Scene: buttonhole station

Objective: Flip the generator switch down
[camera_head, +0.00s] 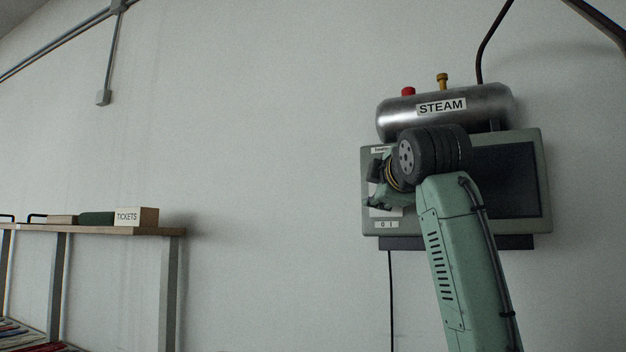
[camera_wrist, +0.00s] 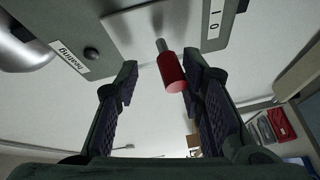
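The switch is a lever with a red cylindrical grip (camera_wrist: 172,72) on a pale plate (camera_wrist: 135,32) in the wrist view. My gripper (camera_wrist: 163,80) is open, with one dark ridged finger on each side of the grip. The grip sits nearer the right finger; a gap shows on the left, and contact on the right is unclear. In the head view my gripper (camera_head: 377,186) is at the left side of the grey-green wall panel (camera_head: 545,190), and the switch is hidden behind it. I cannot tell whether the lever is up or down.
Beside the switch are a dark knob (camera_wrist: 91,53), a "heating" label (camera_wrist: 70,60) and a "1 0" label (camera_wrist: 215,18). A metal STEAM tank (camera_head: 490,100) sits above the panel. A shelf (camera_head: 160,231) with a TICKETS box (camera_head: 137,216) stands left, with bare wall between.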

